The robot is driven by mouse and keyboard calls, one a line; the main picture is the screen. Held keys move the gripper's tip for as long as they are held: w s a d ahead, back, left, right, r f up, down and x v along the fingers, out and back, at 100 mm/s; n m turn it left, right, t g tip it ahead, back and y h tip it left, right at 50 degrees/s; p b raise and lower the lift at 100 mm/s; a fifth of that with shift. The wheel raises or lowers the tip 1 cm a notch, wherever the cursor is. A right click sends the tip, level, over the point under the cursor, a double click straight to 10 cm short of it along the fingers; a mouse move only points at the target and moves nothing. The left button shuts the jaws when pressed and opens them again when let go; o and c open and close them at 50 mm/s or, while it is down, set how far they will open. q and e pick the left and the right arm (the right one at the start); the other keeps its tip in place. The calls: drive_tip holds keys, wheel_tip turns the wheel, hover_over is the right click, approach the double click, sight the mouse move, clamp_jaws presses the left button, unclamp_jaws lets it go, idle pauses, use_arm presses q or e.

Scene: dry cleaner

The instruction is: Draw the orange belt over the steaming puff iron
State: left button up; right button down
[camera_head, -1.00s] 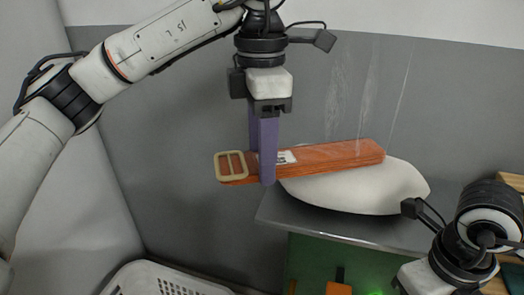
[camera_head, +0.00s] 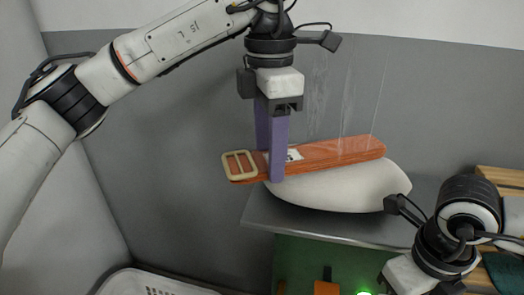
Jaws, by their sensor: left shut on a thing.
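The orange belt (camera_head: 340,152) has a cream buckle (camera_head: 240,165) at its left end and a small white label near it. My left gripper (camera_head: 276,178) has purple fingers and is shut on the belt just right of the buckle. The belt extends right over the top of the white, rounded puff iron (camera_head: 345,186), tilted slightly up to the right. Whether the belt touches the puff is hard to tell. Thin steam streaks rise behind the belt. My right arm shows at the lower right, but its fingers are outside the picture.
The puff iron rests on a grey metal top (camera_head: 262,212) above a green cabinet front (camera_head: 300,262). A white basket (camera_head: 130,283) stands at the lower left. Wooden shelving (camera_head: 500,177) is at the right edge. A grey wall is behind.

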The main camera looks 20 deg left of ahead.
sight(242, 164)
use_arm(q)
drive_tip(key=shift+w+d, duration=0.5)
drive_tip(key=shift+d, duration=0.05)
drive_tip(key=shift+s+a+f, duration=0.15)
drive_tip(key=shift+s+a, duration=0.9)
drive_tip(key=shift+a, duration=0.1)
drive_tip(key=shift+s+a+f, duration=0.1)
drive_tip(key=shift+s+a, duration=0.9)
drive_tip(key=shift+a, duration=0.15)
drive_tip(key=shift+r, duration=0.1)
drive_tip(key=shift+d+r, duration=0.1)
drive_tip(key=shift+r, duration=2.45)
drive_tip(key=shift+w, duration=0.1)
use_arm(e)
wheel_tip(242, 164, up, 7)
